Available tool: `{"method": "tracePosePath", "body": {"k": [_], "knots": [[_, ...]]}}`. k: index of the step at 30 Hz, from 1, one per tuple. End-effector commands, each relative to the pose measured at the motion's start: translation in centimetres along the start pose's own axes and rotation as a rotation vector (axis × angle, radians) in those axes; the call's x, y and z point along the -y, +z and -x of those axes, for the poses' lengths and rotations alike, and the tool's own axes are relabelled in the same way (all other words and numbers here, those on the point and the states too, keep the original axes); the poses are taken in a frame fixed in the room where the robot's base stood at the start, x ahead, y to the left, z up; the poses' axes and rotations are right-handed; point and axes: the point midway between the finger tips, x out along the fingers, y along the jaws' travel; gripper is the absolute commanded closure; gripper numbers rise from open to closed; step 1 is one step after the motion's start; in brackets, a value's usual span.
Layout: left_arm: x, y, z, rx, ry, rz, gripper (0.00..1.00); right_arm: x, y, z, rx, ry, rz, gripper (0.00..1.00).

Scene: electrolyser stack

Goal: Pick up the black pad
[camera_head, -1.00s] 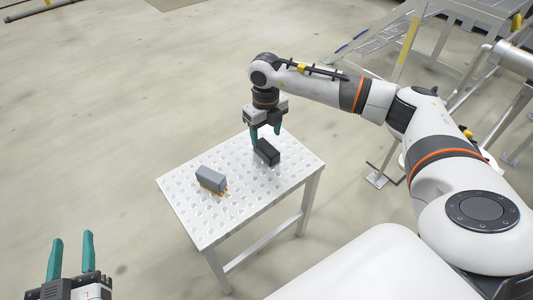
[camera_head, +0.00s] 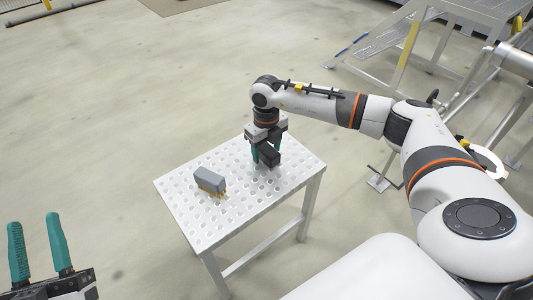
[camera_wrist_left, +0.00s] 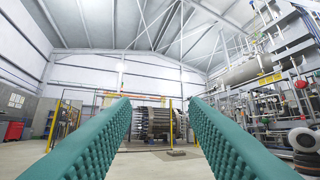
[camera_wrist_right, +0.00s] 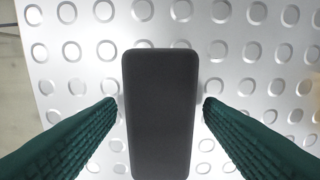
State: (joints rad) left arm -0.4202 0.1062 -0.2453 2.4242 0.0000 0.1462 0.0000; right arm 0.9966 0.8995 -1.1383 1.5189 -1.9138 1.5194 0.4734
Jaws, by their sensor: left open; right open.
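The black pad (camera_head: 270,156) is a dark block with rounded edges on the perforated table (camera_head: 215,228). In the right wrist view the pad (camera_wrist_right: 160,115) is upright in the middle of the picture, between my right gripper's two teal fingers (camera_wrist_right: 160,103). A gap shows on each side, so the fingers do not touch it. In the head view my right gripper (camera_head: 264,160) is open and low around the pad, hiding part of it. My left gripper (camera_head: 38,245) is open and empty at the lower left, away from the table; its fingers also show in the left wrist view (camera_wrist_left: 158,100).
A grey block with yellowish parts below it (camera_head: 210,181) stands on the table to the left of the pad. The table's front part is bare. Open floor lies to the left. A metal ramp structure (camera_head: 385,45) stands at the back right.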

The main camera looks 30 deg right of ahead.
Motion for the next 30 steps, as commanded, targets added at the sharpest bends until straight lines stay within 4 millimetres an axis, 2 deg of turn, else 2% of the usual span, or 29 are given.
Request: {"method": "tracePosePath", "body": {"k": [3,12,23,30], "knots": [[0.0,0.0,0.0,-0.001,0.0,0.0,0.59,0.0,0.0,0.0,0.0,0.0,0.0,0.4],[0.0,0.0,0.0,-0.002,0.0,0.0,0.59,0.0,0.0,0.1,0.0,0.0,0.0,0.86],[0.0,-0.2,-0.1,-0.018,0.0,0.0,0.59,0.0,0.0,0.5,-0.001,-0.001,0.0,0.86],[-0.4,-2.6,0.2,-0.191,0.009,-0.007,0.59,0.0,0.0,2.8,-0.002,0.0,0.0,0.86]]}}
